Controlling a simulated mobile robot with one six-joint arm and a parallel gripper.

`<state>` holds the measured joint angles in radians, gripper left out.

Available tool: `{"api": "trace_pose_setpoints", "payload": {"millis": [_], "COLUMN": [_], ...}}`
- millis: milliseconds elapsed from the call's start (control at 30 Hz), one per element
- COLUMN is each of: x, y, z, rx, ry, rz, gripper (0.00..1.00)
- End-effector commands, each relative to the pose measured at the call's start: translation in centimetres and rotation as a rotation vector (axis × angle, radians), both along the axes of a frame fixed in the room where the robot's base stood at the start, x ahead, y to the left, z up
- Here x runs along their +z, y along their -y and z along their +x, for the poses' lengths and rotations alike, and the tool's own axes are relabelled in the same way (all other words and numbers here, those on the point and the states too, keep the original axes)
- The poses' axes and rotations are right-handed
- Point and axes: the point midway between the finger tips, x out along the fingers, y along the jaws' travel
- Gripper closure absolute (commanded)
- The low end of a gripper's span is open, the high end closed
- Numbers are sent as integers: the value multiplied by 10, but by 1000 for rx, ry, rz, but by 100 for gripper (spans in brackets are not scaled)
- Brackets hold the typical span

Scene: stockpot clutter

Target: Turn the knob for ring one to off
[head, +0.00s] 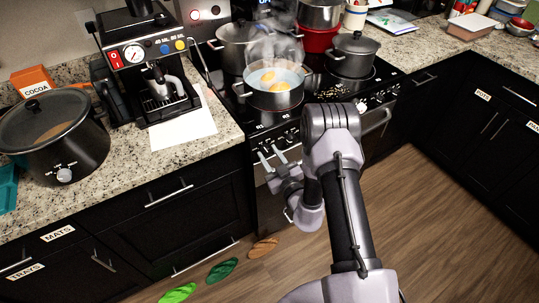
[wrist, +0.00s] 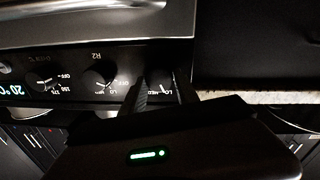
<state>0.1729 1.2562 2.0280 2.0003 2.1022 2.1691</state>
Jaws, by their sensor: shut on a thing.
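The stove's front panel (wrist: 30,60) shows upside down in the wrist view. The leftmost knob of the stove, the ring one knob (wrist: 162,79), appears there at the right end of the panel, beside the knob marked R2 (wrist: 104,78). My gripper (wrist: 163,88) has one finger on each side of the ring one knob and is shut on it. The fingers hide part of its dial, so its exact setting is hard to read. In the head view my gripper (head: 270,152) is at the left end of the stove front.
A steaming pot (head: 276,98) with orange pieces in water stands on the front left ring, just above the panel. Other pots (head: 352,55) stand nearby. The counter edge (wrist: 240,97) lies beside the stove. The floor (head: 430,240) in front is mostly clear.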

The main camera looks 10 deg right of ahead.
Motion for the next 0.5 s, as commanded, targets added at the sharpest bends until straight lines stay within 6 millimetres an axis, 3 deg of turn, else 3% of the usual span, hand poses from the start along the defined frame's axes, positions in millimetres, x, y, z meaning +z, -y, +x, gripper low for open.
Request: {"api": "trace_pose_setpoints", "payload": {"millis": [267,500], "x": [0,0], "y": [0,0], "z": [0,0], "rx": [0,1], "ry": [10,55], "rz": [-32,-167], "gripper": [100,100]}}
